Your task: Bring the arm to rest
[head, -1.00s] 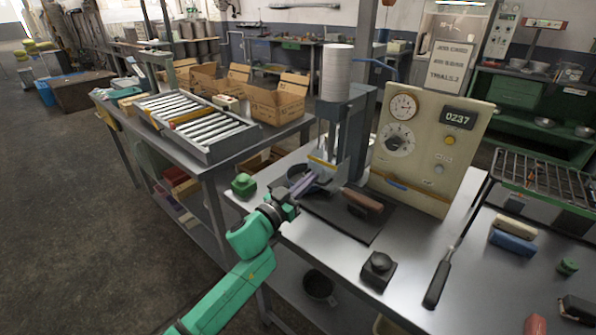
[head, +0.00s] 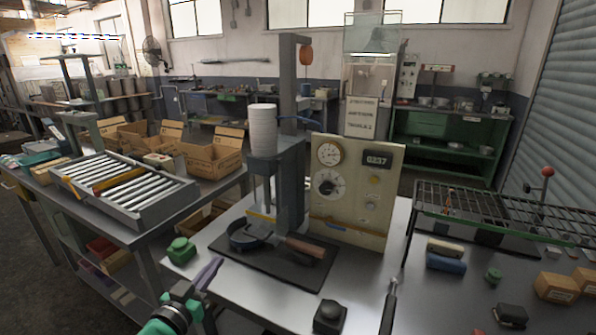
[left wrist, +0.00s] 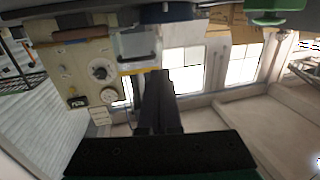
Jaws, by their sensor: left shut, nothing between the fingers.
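My left gripper (head: 210,272), with purple fingers, is shut and empty in front of the bench's near edge, at the lower left of the head view. Its dark closed fingers also show in the left wrist view (left wrist: 158,100), with nothing between them. A dark pan (head: 246,238) with a brown handle (head: 305,246) lies on the black mat (head: 270,274) at the foot of the press. The gripper is apart from the pan. My right gripper is not in view.
A green knob-like object (head: 180,251) stands near the gripper on the bench. A black knob block (head: 329,316) sits at the front. The control box (head: 355,195) stands behind the mat. A roller tray (head: 125,192) is at left, a wire rack (head: 500,212) at right.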

